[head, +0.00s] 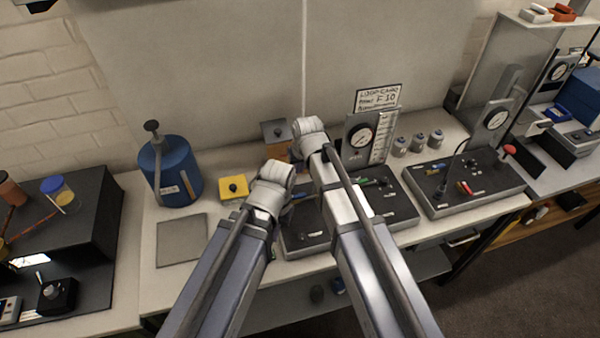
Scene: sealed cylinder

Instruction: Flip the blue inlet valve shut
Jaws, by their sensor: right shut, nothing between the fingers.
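A blue handle (297,196), which looks like the blue inlet valve, shows on the dark panel (305,243) between my two arms. My arms cover part of it, and I cannot tell its exact angle. My right gripper (303,183) is shut and empty, mostly hidden behind my right arm, close to the blue handle; I cannot tell whether they touch. My left arm's wrist is just left of the handle, and its gripper is hidden. Green and red handles (374,182) sit on the panel's right part.
A round gauge (361,137) stands behind the panel, with small grey canisters (400,146) to its right. A second panel (470,198) is further right. A blue cylinder (170,172) and yellow block (233,188) stand left. A flat grey plate (181,239) lies at the front left.

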